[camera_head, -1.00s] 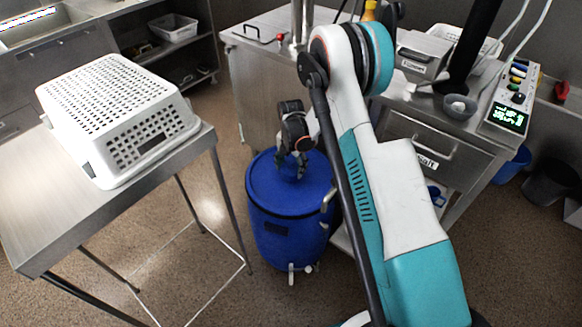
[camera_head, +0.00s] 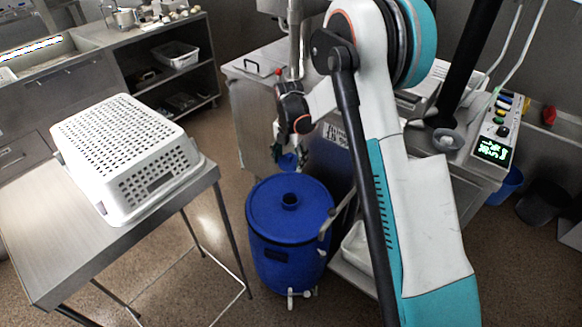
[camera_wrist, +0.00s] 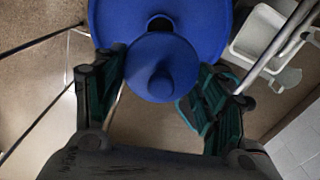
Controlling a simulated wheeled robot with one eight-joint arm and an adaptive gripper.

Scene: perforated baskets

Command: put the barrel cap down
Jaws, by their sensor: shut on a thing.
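The barrel cap (camera_wrist: 150,55) is a round blue disc with a raised knob. In the wrist view it sits between the two fingers of my gripper (camera_wrist: 160,85), which is shut on it. In the head view the cap (camera_head: 288,162) shows small and partly hidden below my gripper (camera_head: 302,155), held in the air above the barrel. The blue barrel (camera_head: 268,218) stands upright on the floor, with an open round hole in the middle of its top. The barrel top also shows behind the cap in the wrist view (camera_wrist: 212,25).
A steel table (camera_head: 45,255) on the left bears an upturned white perforated basket (camera_head: 125,140). A steel bench with a control box (camera_head: 497,135) stands on the right. A white tray (camera_head: 357,243) lies low beside the barrel. The floor left of the barrel is clear.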

